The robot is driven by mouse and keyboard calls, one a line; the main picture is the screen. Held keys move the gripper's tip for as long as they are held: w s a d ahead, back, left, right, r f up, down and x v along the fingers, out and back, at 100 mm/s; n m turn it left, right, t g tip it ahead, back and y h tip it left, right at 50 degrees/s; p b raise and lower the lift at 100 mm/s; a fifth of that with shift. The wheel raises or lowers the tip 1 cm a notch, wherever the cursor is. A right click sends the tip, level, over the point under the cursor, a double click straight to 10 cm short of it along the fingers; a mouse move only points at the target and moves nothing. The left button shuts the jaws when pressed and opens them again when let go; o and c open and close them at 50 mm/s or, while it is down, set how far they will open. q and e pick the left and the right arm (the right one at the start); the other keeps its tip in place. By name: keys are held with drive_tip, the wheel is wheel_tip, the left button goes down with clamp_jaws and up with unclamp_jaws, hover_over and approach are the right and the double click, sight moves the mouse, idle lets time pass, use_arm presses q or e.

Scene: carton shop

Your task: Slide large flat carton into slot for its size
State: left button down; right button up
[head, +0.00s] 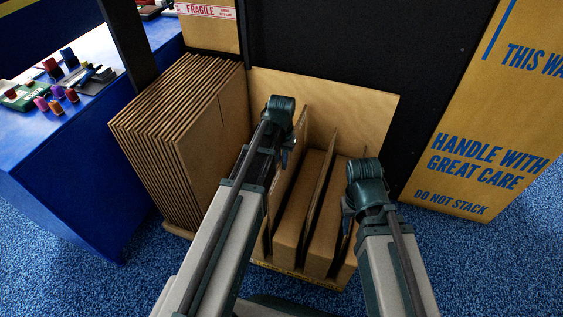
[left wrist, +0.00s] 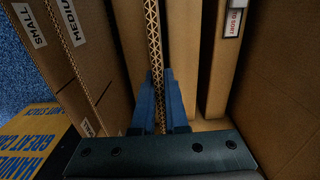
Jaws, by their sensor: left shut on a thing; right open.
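My left gripper (head: 287,150) is over the slotted rack (head: 355,110). In the left wrist view its two blue fingers (left wrist: 160,105) are shut on the corrugated edge of a flat carton (left wrist: 153,35). The carton stands on edge among the rack's upright panels; in the head view my arm hides much of it, and I cannot tell how deep it sits.
Several flat cartons (head: 165,130) stand packed at the rack's left end. A TO SORT label (left wrist: 235,18) shows in the left wrist view. A blue table (head: 70,160) with small items is at left. A large printed box (head: 480,150) stands at right. A dark wall (head: 350,45) is behind.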

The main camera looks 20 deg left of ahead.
use_arm(q)
drive_tip(key=shift+f, duration=0.15)
drive_tip(key=c, duration=0.9)
unclamp_jaws()
drive_tip(key=shift+o, duration=0.2)
wheel_tip(320, 180, up, 14)
drive_tip(key=p, duration=1.3)
drive_tip(key=shift+p, duration=0.4)
drive_tip(key=shift+f, duration=0.15)
